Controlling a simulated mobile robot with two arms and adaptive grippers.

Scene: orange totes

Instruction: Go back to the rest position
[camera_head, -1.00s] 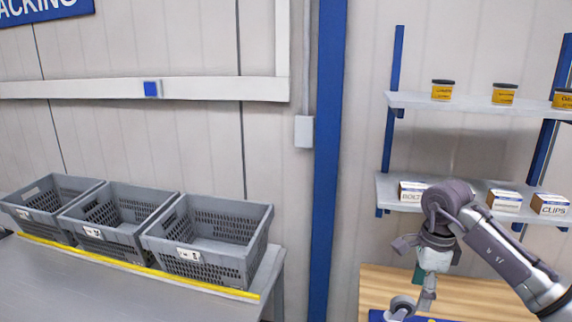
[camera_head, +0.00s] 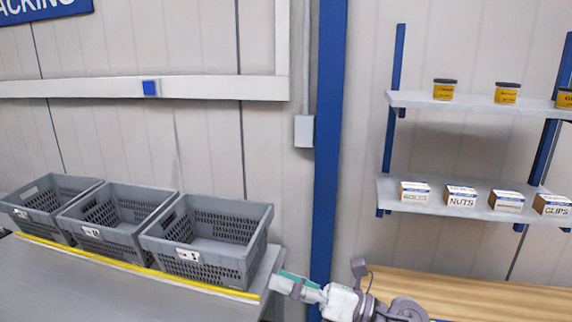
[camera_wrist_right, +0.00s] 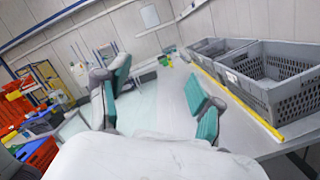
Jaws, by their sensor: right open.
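My right gripper (camera_head: 290,284) is low in the head view, just right of the grey table's end, with its arm coming in from the lower right. In the right wrist view its two teal-padded fingers (camera_wrist_right: 158,104) are spread apart with nothing between them. My left gripper does not show in either view.
Grey crates (camera_head: 205,263) stand in a row on the grey table (camera_head: 90,290) behind a yellow strip (camera_head: 130,268). A wall shelf (camera_head: 470,212) at right holds small labelled boxes, with yellow jars (camera_head: 507,93) above. A wooden top (camera_head: 480,292) lies below.

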